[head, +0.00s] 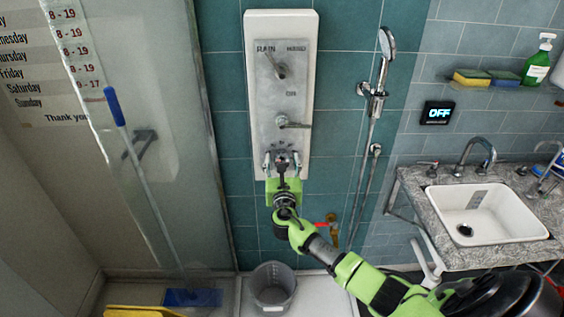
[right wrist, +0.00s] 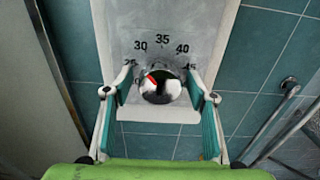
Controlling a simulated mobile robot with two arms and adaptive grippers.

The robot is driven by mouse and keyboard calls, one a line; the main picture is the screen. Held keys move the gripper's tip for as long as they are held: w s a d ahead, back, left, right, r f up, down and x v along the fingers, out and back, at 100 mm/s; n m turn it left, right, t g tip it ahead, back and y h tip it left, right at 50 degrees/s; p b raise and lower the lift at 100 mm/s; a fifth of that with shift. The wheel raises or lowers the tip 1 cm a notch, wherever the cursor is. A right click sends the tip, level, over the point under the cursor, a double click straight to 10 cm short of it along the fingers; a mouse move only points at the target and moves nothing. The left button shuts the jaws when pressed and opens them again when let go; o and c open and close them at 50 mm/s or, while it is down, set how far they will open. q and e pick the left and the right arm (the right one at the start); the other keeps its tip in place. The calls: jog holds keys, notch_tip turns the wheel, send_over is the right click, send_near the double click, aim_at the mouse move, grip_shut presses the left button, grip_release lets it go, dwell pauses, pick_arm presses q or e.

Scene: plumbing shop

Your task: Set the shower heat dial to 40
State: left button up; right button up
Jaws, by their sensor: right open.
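The shower panel (head: 257,60) is a tall white plate on the teal tiled wall. Its heat dial (head: 281,161) is at the lower end and is small in the head view. In the right wrist view the dial (right wrist: 160,88) is a round, shiny knob below an arc of numbers from about 25 to 45. My right gripper (head: 282,157) is open, with one finger on each side of the dial. The fingers (right wrist: 159,84) look apart from the knob; contact is not visible. My left gripper is out of view.
Two more controls, a RAIN lever (head: 278,67) and a lower lever (head: 288,122), sit above on the panel. A hand shower (head: 387,42) on a rail is to the right. A grey bucket (head: 273,288) stands below, and a sink (head: 485,213) is at right.

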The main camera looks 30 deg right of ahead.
jog(key=c, duration=1.1)
jog(key=shift+f+m+b, duration=0.15)
jog(key=shift+m+b, duration=0.85)
jog(key=shift+m, duration=0.3)
jog(key=m+b, duration=0.3)
jog(key=m, duration=0.2)
jog(key=shift+a, duration=0.1)
jog(key=m+b, duration=0.2)
jog(key=m, duration=0.2)
jog(key=shift+b, duration=0.3)
jog(key=m+b, duration=0.1)
jog(key=m, duration=0.1)
jog(key=m+b, duration=0.1)
jog(key=m, duration=0.1)
jog(key=shift+w+r, duration=0.1)
jog(key=shift+r, duration=0.1)
jog(key=shift+m, duration=0.3)
